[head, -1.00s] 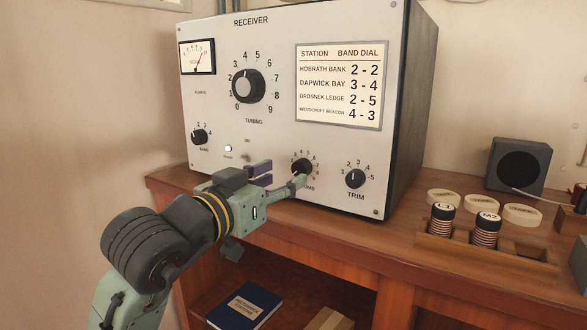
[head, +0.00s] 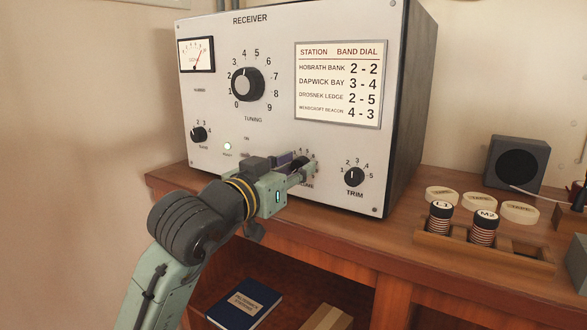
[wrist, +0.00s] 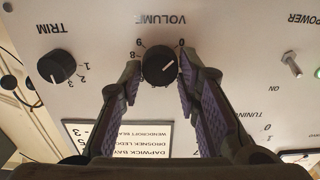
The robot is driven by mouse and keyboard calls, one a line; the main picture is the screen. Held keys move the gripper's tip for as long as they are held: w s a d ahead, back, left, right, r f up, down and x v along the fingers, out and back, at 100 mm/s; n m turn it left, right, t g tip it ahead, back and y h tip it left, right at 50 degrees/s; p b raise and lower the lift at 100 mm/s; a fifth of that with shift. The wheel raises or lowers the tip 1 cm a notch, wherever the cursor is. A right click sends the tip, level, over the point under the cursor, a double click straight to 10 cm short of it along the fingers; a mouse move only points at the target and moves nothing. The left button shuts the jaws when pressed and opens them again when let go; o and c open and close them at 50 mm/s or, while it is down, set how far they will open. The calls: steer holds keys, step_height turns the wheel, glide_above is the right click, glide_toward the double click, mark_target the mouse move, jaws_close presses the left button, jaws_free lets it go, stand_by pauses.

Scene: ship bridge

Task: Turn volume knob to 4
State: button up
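The black volume knob (head: 296,168) is low on the receiver's front panel, mostly hidden by my gripper in the head view. The marks 0, 8 and 9 are readable; the 4 is hidden. My gripper (wrist: 160,72) is open, with one purple-padded finger on either side of the knob. I cannot tell whether the pads touch it. In the head view my gripper (head: 300,166) reaches the panel.
The trim knob (head: 354,177) is close to the right of the volume knob. The tuning knob (head: 248,84) is above, and a lit lamp (head: 227,146) is to the left. A wooden coil rack (head: 460,246) and a speaker (head: 517,165) stand on the desk at right.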

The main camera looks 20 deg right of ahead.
steer(key=c, duration=0.6)
steer(key=shift+m, duration=0.3)
steer(key=m+b, duration=0.1)
steer(key=m, duration=0.1)
steer(key=m+b, duration=0.1)
steer(key=m, duration=0.2)
steer(key=shift+s+d+f+m, duration=0.1)
steer(key=shift+f+m, duration=0.05)
steer(key=shift+m, duration=0.15)
steer(key=m+b, duration=0.1)
steer(key=m, duration=0.4)
steer(key=shift+b, duration=0.4)
steer(key=m+b, duration=0.1)
steer(key=m, duration=0.5)
steer(key=shift+f+m+b, duration=0.15)
steer(key=shift+m+b, duration=0.25)
steer(key=m+b, duration=0.1)
steer(key=m, duration=0.4)
steer(key=shift+m, duration=0.3)
